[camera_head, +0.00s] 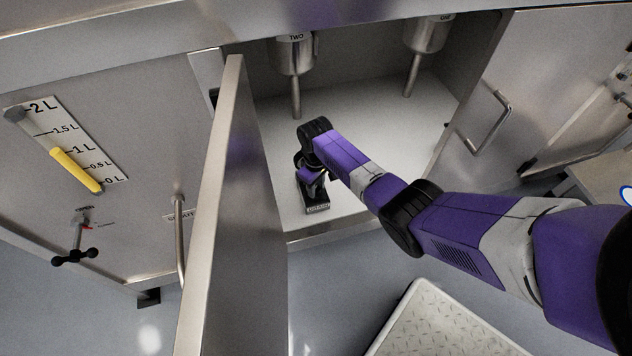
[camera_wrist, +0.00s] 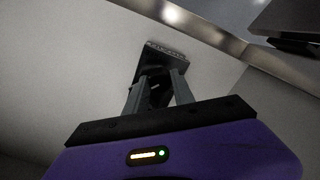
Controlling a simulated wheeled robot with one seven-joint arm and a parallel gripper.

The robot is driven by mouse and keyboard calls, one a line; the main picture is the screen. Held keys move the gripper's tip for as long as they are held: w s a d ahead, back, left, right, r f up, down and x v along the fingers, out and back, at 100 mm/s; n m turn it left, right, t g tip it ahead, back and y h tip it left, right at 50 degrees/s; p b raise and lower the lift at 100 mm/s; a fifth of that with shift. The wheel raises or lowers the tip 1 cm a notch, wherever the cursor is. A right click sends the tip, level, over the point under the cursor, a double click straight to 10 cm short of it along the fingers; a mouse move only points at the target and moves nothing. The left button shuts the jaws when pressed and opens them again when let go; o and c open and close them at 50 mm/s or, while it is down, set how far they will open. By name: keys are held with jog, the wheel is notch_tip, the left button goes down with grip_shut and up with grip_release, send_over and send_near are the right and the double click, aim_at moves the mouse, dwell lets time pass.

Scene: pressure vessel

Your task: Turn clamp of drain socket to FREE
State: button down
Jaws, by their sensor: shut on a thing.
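The drain socket (camera_head: 317,208) is a small dark block with a light label strip on the pale cabinet floor. In the wrist view the socket (camera_wrist: 165,52) lies straight ahead of the fingers; its label is too small to read. My gripper (camera_head: 314,188) reaches down into the open cabinet at the socket. In the wrist view my gripper (camera_wrist: 160,76) has its two fingers closed around a dark part on the socket, which I take to be the clamp (camera_wrist: 157,88). The fingers and wrist hide most of the clamp, and its setting cannot be read.
The open cabinet door (camera_head: 210,220) stands left of my arm. Two metal vessels with pipes, marked TWO (camera_head: 294,55) and ONE (camera_head: 428,35), hang above the floor. Another door with a handle (camera_head: 488,122) is at right. A metal tread plate (camera_head: 440,325) lies in front.

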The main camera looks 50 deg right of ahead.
jog(key=m+p, duration=0.1)
jog(key=m, duration=0.3)
jog(key=shift+a+r+m+p, duration=0.1)
jog(key=shift+a+m+p, duration=0.05)
jog(key=shift+m+p, duration=0.15)
jog(key=m+p, duration=0.1)
jog(key=m, duration=0.4)
jog(key=shift+w, duration=0.1)
jog(key=shift+m, duration=0.3)
jog(key=c, duration=1.1)
grip_release()
jog(key=shift+o, duration=0.2)
notch_tip(320, 180, up, 8)
jog(key=p, duration=0.4)
jog(key=shift+f, duration=0.2)
